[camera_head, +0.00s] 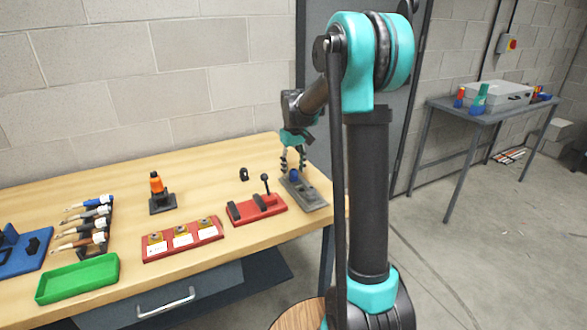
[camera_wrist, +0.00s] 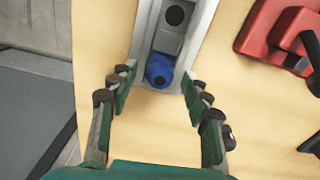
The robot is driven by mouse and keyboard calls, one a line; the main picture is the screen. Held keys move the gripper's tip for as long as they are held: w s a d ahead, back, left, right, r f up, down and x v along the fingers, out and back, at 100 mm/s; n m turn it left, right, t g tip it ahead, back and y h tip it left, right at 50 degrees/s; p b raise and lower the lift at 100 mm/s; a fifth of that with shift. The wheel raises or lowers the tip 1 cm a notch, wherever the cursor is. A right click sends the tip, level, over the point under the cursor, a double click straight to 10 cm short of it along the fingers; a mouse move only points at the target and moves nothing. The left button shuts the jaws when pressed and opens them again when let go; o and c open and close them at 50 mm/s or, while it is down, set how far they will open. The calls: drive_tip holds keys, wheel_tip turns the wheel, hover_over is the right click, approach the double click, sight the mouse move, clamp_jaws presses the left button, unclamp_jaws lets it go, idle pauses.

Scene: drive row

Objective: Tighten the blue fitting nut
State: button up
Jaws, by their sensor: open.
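The blue fitting nut (camera_wrist: 159,72) sits on a grey metal fixture (camera_wrist: 147,35) on the wooden bench. In the wrist view the nut lies between the two fingers of my gripper (camera_wrist: 157,84), with a gap on both sides. My gripper is open and appears to hold nothing. In the head view my gripper (camera_head: 292,158) reaches down over the fixture (camera_head: 312,199) at the bench's right end. The blue nut (camera_head: 295,174) shows just between or behind the fingers. The nut's underside is hidden.
A red fixture with a black lever (camera_head: 257,209) stands just left of the grey fixture. A red tray with several labelled parts (camera_head: 183,239), a green tray (camera_head: 78,278) and an orange-topped stand (camera_head: 158,190) are further left.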

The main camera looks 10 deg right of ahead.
sight(293, 170)
clamp_jaws()
drive_tip(key=shift+m, duration=1.5)
unclamp_jaws()
wheel_tip(293, 170, up, 12)
